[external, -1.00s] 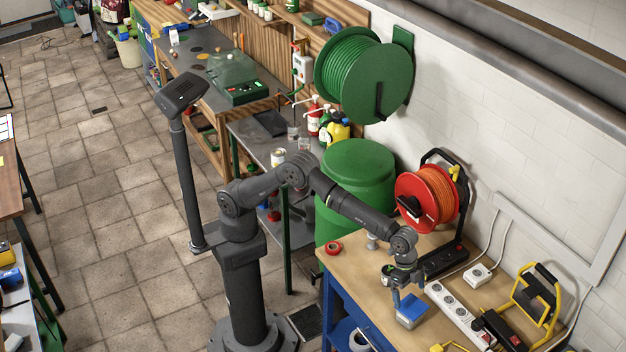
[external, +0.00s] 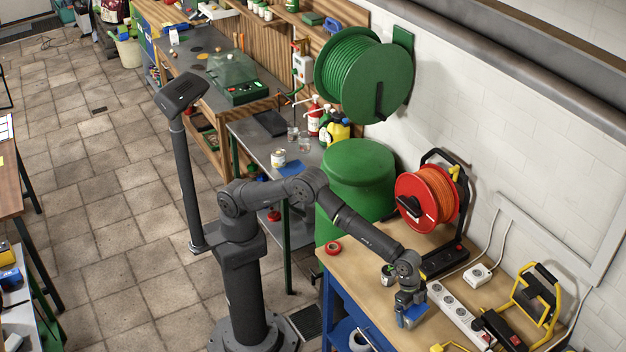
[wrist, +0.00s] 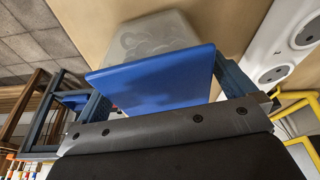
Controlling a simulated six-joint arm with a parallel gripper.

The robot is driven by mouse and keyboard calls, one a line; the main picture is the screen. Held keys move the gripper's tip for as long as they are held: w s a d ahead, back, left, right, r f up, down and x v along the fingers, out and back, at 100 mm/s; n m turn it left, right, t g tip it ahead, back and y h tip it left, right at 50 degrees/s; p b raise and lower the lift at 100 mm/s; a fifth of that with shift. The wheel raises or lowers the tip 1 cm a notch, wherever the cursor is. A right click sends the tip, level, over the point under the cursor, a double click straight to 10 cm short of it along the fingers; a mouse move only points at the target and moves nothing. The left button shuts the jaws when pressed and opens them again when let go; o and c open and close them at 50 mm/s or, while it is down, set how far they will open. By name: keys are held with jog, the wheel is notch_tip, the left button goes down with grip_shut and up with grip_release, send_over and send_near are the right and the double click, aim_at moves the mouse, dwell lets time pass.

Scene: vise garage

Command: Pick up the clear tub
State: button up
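The clear tub (wrist: 158,36) has a see-through body and a flat blue lid (wrist: 150,80). It stands on the wooden bench top and shows partly in the external view (external: 412,319), where my wrist covers much of it. My gripper (wrist: 160,82) is open, with one finger on either side of the lid in the wrist view. The right finger lies close along the lid's right edge; the left fingertip is hidden by the lid. I cannot tell whether either finger touches it. In the external view my gripper (external: 411,307) is right at the tub from above.
A white power strip (external: 458,315) lies just right of the tub. A yellow-framed work lamp (external: 540,295) and a red cable reel (external: 428,199) stand farther right and behind. A red tape roll (external: 333,248) lies at the bench's left. The bench's front edge is near.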

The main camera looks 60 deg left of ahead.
jog(key=c, duration=1.1)
jog(key=shift+c, duration=0.5)
jog(key=shift+r, duration=0.15)
